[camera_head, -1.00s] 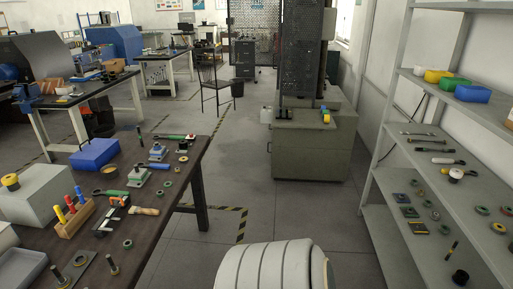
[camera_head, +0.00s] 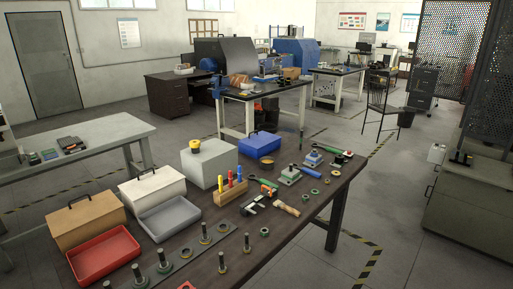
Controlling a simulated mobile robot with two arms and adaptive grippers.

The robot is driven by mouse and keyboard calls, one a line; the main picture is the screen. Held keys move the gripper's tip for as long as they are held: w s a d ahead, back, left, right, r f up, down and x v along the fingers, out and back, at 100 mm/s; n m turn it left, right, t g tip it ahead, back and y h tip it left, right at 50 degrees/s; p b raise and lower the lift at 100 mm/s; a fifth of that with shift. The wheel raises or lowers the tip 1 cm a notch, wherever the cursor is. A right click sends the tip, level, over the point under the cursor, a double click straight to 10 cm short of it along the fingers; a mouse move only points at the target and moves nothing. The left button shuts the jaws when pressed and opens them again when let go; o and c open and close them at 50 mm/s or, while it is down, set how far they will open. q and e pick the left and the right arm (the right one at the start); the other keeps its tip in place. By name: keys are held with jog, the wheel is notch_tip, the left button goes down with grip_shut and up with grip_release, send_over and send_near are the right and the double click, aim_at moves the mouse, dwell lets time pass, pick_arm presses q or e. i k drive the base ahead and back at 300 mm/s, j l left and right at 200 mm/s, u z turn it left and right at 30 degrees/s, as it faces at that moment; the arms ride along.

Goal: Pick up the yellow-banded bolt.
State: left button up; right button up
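Several upright bolts stand at the near end of the dark workbench (camera_head: 290,235). One loose bolt (camera_head: 222,263) stands at the bottom of the view, and another bolt (camera_head: 247,243) stands a little behind it to the right. More bolts, such as one bolt (camera_head: 205,234), stand in a row on a flat dark strip (camera_head: 175,268) to the left. They are too small for me to tell which one has a yellow band. Neither of my grippers is in view.
Behind the bolts are a red tray (camera_head: 103,256), a grey tray (camera_head: 170,217), a wooden holder (camera_head: 231,192) with coloured handles, and a clamp (camera_head: 255,203). Storage boxes, including a grey box (camera_head: 209,165), line the far side. Open floor lies right of the workbench.

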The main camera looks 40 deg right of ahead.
aim_at(247, 249)
jog(key=z, duration=1.45)
